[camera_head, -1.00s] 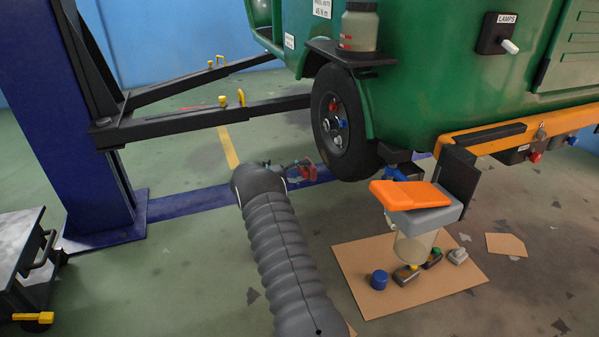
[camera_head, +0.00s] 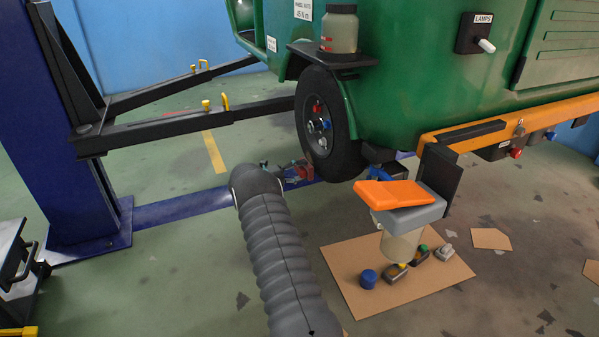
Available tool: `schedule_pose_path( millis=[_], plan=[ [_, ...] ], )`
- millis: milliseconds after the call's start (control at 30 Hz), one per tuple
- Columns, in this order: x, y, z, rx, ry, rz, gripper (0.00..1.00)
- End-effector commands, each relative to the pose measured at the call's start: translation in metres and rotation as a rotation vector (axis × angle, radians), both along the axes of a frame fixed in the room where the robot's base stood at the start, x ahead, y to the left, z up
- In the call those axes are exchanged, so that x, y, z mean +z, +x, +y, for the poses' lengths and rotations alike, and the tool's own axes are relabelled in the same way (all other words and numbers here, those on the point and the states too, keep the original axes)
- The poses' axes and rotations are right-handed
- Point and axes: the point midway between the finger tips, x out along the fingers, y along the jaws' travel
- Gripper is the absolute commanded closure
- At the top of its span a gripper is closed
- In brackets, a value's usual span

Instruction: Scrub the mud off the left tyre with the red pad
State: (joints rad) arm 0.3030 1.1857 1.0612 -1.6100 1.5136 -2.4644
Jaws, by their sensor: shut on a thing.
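The left tyre (camera_head: 346,152) is black and hangs on the green rickshaw's near side, its grey hub carrying red and blue nuts. Mud on its tread is too small or dark to make out. My gripper (camera_head: 287,172) is low, just left of the tyre's lower edge, partly hidden behind my arm. It is shut on the red pad (camera_head: 304,171), which faces the tyre. I cannot tell whether the pad touches the rubber.
A black lift arm (camera_head: 180,127) with yellow pins reaches from the blue post (camera_head: 85,180) towards the wheel. An orange-and-grey piece (camera_head: 405,200) juts out right of the tyre. A cardboard sheet (camera_head: 365,300) with several small items lies below. A bottle (camera_head: 339,30) stands above the tyre.

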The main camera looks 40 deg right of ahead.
Motion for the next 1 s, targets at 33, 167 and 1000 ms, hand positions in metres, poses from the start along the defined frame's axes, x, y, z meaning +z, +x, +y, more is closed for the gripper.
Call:
schedule_pose_path(
  millis=[33,167,1000],
  plan=[
    [0.000,0.000,0.000,0.000,0.000,0.000,0.71],
    [0.000,0.000,-0.001,0.000,0.000,0.000,0.71],
    [0.000,-0.003,-0.014,0.000,0.000,0.000,0.71]
  ],
)
